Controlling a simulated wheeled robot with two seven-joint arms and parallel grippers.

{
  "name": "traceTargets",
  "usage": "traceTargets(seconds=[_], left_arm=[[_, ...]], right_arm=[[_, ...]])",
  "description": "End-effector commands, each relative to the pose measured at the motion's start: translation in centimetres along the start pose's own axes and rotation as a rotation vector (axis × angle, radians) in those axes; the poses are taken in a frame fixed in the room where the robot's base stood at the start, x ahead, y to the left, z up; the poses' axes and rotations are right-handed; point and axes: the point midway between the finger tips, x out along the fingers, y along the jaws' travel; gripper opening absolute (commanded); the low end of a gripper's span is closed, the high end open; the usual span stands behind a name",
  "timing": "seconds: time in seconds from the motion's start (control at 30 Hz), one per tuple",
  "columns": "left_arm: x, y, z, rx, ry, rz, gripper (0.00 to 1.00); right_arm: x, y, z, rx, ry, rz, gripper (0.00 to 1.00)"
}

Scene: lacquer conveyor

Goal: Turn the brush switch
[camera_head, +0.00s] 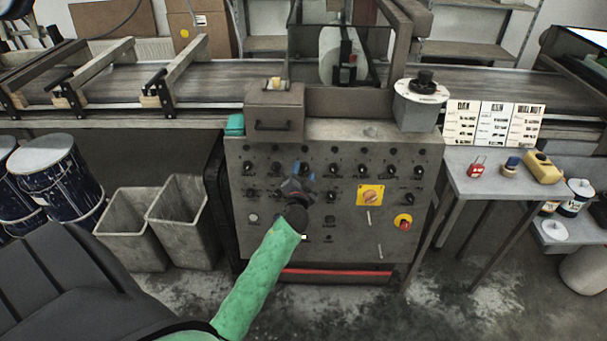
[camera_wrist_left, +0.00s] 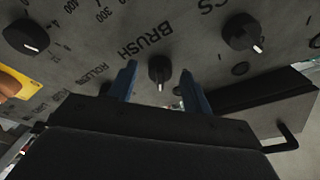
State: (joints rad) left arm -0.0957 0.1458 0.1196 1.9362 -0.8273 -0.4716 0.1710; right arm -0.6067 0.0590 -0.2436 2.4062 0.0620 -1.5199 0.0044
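The brush switch (camera_wrist_left: 160,70) is a small black knob with a white pointer line, beside the printed word BRUSH in the left wrist view. My left gripper (camera_head: 297,184) is at the grey control panel (camera_head: 345,237). Its two blue fingers stand apart in the left wrist view, one on each side of the brush switch. A gap shows between each finger and the knob, and contact cannot be made out. In the head view my gripper covers this part of the panel, so the switch is hidden there. My right gripper is not in view.
Several similar black knobs surround the spot. A yellow-plated rotary switch (camera_head: 370,196) and a red knob on yellow (camera_head: 403,223) are to the right. A conveyor (camera_head: 215,82) runs behind. Grey bins (camera_head: 183,222) stand left, and a small table (camera_head: 485,180) stands right.

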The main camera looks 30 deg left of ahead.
Motion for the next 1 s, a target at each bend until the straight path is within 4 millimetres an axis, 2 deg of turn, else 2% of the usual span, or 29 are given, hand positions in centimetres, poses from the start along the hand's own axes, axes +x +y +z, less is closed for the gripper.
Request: traceTargets(seconds=[0.33,0.73,1.0], left_arm=[[-0.6,0.1,0.1,-0.001,-0.001,0.001,0.49],[-6.2,0.2,0.2,-0.001,-0.001,0.001,0.49],[-7.8,0.0,0.0,0.000,0.000,0.000,0.49]], right_arm=[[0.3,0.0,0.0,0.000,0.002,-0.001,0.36],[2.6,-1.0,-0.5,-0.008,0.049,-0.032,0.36],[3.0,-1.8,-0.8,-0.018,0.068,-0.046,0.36]])
